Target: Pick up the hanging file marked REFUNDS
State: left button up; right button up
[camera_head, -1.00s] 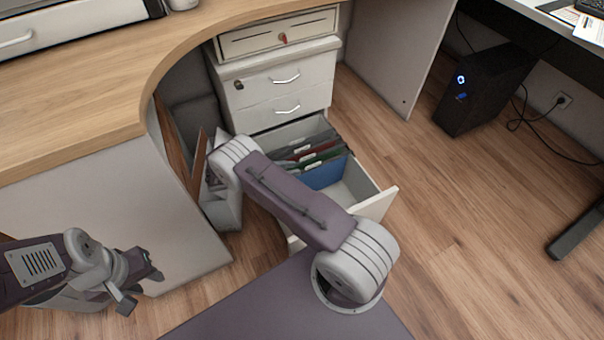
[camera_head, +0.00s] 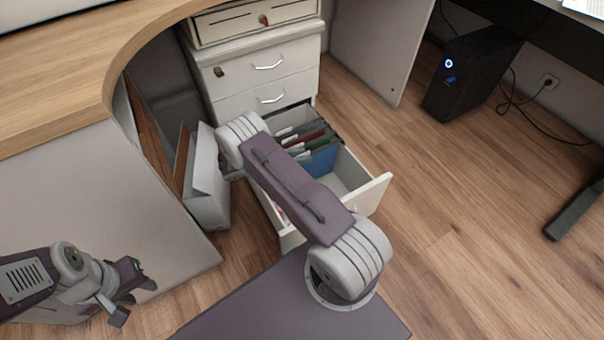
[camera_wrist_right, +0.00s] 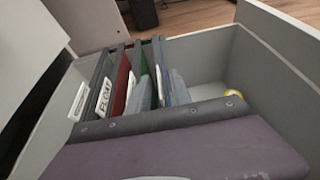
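The hanging files stand upright in the open bottom drawer (camera_head: 372,195). The wrist view shows dark grey files (camera_wrist_right: 92,82), a red file (camera_wrist_right: 121,78), a green file (camera_wrist_right: 144,88) and a blue file (camera_wrist_right: 178,90), which also shows in the head view (camera_head: 321,161). One white tab reads FLOAT (camera_wrist_right: 104,97); I cannot read REFUNDS on any tab. My right arm crosses over the drawer's left side and hides its gripper in the head view. A purple part with a dark riveted bar fills the bottom of the wrist view; no fingertips show. My left gripper (camera_head: 132,293) is open and empty, away from the drawer.
The drawer cabinet (camera_head: 265,85) stands by the curved wooden counter (camera_head: 60,95). A grey bin-like box (camera_head: 208,180) is left of the drawer. A small yellow thing (camera_wrist_right: 234,92) lies in the drawer.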

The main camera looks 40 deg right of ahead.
jog(key=shift+r, duration=0.1)
grip_shut()
dwell(1.2)
